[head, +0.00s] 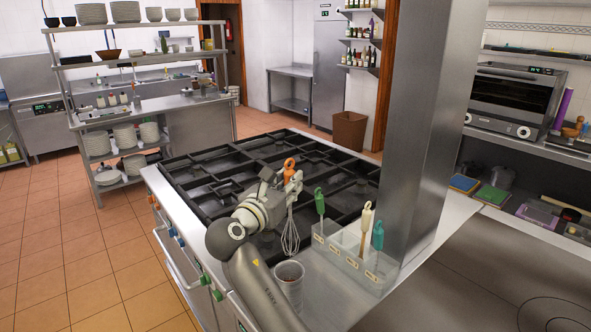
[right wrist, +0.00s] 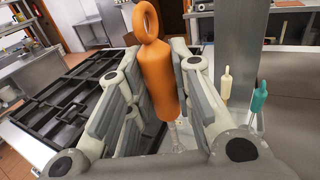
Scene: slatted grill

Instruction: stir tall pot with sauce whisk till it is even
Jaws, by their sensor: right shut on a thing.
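My right gripper (head: 280,186) is shut on the orange handle of a whisk (head: 290,236). The whisk hangs upright with its wire loops down. In the right wrist view the orange handle (right wrist: 158,75) with its ring end stands between the two fingers; the wires are mostly hidden there. A tall metal pot (head: 289,290) with something brown inside stands on the steel counter beside the burners. In the head view the wire loops show just above the pot's rim and appear outside it. My left gripper is not in view.
A clear divided holder (head: 352,262) with green, cream and teal handled tools stands right of the pot. A square steel column (head: 425,130) rises behind it. Black burner grates (head: 215,170) lie to the left, empty. A flat dark cooking surface (head: 500,275) is at right.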

